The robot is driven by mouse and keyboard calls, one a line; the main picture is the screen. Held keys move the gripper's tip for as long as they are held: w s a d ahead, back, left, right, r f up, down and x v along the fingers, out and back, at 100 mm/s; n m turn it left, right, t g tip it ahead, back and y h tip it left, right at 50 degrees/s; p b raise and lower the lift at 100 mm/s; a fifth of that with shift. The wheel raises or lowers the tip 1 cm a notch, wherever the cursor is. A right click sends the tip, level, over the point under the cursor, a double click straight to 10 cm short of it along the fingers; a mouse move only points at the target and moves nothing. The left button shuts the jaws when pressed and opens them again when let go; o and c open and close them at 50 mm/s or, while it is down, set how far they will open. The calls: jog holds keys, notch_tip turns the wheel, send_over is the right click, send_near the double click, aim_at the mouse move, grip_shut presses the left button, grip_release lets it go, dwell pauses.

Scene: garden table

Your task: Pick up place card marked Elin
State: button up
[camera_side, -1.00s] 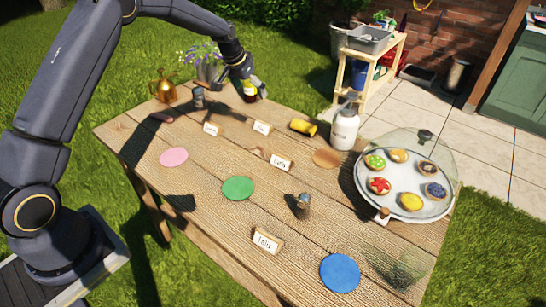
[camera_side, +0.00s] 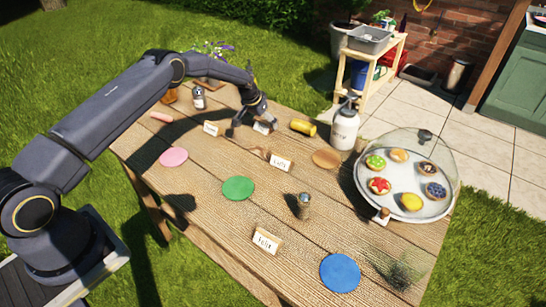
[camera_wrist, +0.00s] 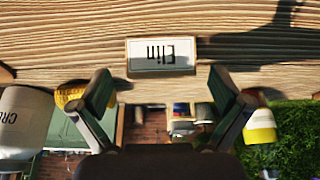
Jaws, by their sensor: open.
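The place card marked Elin (camera_wrist: 161,56) is a white card in a wooden frame. In the wrist view it appears upside down, just beyond the fingertips and roughly centred between them. In the side view the card (camera_side: 263,127) stands on the far part of the wooden table, partly covered by my gripper (camera_side: 252,127). My gripper (camera_wrist: 159,82) is open and empty, with its two fingers spread on either side of the card's width. I cannot tell whether a finger touches the card.
Another place card (camera_side: 211,128) stands left of it, and one more (camera_side: 281,162) stands nearer. A domed tray (camera_side: 378,212) of tarts and coloured discs lie on the table (camera_side: 215,215).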

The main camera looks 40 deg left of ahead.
jog(key=shift+x, duration=0.75)
jog(key=shift+a, duration=0.1)
jog(key=shift+c, duration=0.3)
jog(key=c, duration=1)
jog(key=shift+c, duration=0.2)
